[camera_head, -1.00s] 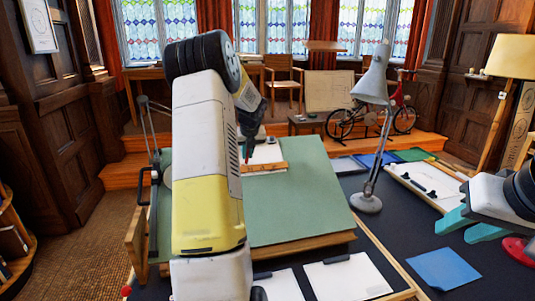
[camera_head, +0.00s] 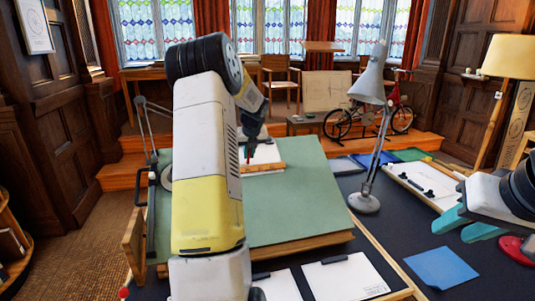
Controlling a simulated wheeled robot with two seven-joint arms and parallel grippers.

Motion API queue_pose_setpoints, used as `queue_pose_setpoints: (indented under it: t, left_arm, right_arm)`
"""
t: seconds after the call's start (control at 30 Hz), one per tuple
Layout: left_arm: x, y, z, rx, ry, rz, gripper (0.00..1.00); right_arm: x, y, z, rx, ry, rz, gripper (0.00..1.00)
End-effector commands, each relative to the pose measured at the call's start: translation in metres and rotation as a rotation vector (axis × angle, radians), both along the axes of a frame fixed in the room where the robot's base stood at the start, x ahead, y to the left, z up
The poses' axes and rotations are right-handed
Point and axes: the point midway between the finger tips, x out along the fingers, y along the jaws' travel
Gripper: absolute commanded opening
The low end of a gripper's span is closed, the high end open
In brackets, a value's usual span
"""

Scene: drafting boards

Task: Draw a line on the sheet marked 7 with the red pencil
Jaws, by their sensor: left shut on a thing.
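My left gripper (camera_head: 249,140) is mostly hidden behind its own arm, over the far part of the green drafting board. It is shut on the red pencil (camera_head: 248,154), which shows as a thin red piece pointing down at a white sheet (camera_head: 267,154). I cannot tell whether the tip touches the paper, and no number or line is readable there. My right gripper (camera_head: 462,224), with teal fingers apart, is open and empty above the dark table at the right.
The green board (camera_head: 295,200) is tilted, with a wooden ledge below the far sheet. A grey desk lamp (camera_head: 365,200) stands to its right. White clipped sheets (camera_head: 345,278), a blue sheet (camera_head: 441,267) and another board (camera_head: 425,184) lie around on the dark table.

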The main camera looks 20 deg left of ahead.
Motion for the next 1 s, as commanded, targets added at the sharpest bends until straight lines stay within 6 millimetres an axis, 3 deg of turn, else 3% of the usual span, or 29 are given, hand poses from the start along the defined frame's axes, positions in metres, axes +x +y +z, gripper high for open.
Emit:
queue_pose_setpoints:
  t: [1.0]
  left_arm:
    - [0.0074, -0.0103, -0.0009, -0.002, 0.001, 0.0, 0.0]
  right_arm:
    - [0.0, 0.0, 0.0, 0.0, 0.0, 0.0, 0.36]
